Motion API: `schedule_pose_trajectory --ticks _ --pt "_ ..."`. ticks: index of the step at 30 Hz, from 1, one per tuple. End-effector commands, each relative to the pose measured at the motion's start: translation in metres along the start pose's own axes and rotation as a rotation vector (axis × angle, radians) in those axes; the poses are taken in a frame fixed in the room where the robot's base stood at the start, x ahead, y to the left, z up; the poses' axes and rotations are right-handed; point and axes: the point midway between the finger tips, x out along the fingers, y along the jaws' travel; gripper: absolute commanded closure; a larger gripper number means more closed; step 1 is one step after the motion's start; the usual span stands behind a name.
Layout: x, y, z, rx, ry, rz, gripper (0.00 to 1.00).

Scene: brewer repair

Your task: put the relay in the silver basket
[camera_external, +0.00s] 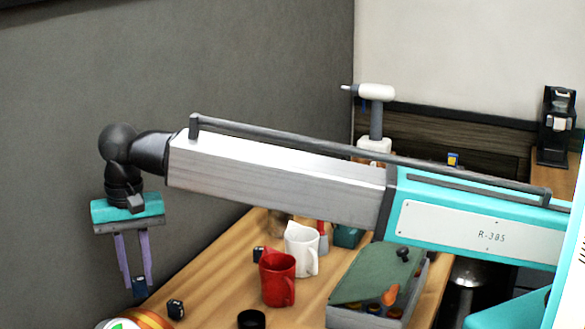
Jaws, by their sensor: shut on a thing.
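My gripper (135,283) hangs at the left from a teal palm, with its two purple fingers pointing down. The block is too small to make out details. I cannot pick out the silver basket for certain.
On the wooden table (215,280) stand a red mug (277,280), a white pitcher (301,250), a black cup (251,319) and a grey box with a green lid (375,274). A small black block (175,309) lies right of my gripper. A grey wall is behind.

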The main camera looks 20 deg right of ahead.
Motion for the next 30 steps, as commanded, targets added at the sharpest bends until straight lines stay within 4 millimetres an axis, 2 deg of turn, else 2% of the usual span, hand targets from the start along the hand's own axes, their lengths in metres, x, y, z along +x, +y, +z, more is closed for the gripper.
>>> schedule_pose_trajectory --ticks 11,30 --pt "0.012 0.000 0.000 0.000 0.000 0.000 0.99" --pt "0.061 0.000 0.000 0.000 0.000 0.000 0.99"
